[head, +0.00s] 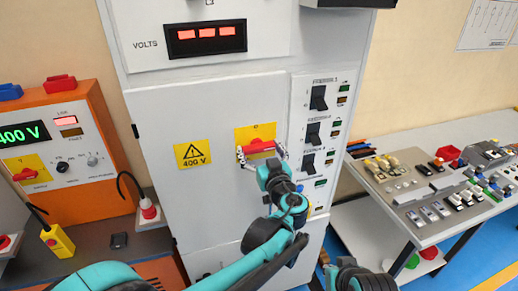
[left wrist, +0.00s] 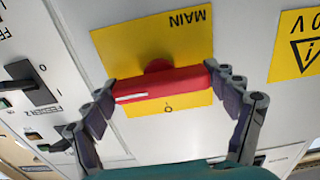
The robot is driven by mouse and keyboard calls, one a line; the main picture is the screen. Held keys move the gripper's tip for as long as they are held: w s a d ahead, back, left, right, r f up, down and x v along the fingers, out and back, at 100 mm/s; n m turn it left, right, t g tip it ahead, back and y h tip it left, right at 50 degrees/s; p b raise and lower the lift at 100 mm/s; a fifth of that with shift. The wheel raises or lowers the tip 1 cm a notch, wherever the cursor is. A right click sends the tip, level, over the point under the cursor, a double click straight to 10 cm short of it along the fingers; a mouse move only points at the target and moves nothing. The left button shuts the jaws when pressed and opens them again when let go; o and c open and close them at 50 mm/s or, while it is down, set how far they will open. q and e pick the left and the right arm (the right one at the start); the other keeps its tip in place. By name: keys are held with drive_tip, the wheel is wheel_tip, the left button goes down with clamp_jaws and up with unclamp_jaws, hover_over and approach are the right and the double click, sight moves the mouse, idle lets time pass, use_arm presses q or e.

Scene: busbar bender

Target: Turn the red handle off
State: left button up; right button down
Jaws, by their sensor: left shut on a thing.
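The red handle (head: 257,147) sits on a yellow plate (head: 241,133) on the white cabinet's front. In the left wrist view the handle (left wrist: 160,84) is a roughly horizontal red bar with a white line, below the upside-down word MAIN. An O mark shows on the plate (left wrist: 190,40) below the bar. My left gripper (head: 261,151) is at the handle, with one finger at each end of the bar, shut on it. In the left wrist view the gripper (left wrist: 163,88) shows both fingers against the bar's ends. My right gripper's fingers are not in view.
Black switches (head: 318,98) line the cabinet's right side. A yellow 400 V label (head: 193,154) is left of the handle. An orange panel (head: 75,190) with another red handle (head: 25,174) stands left. A workbench (head: 433,226) with several small parts stands right.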

use_arm(q)
drive_tip(key=n, duration=0.7)
drive_tip(key=shift+n, duration=0.4)
drive_tip(key=n, duration=0.4)
drive_tip(key=shift+n, duration=2.1)
drive_tip(key=o, duration=1.5)
drive_tip(key=shift+o, duration=0.2)
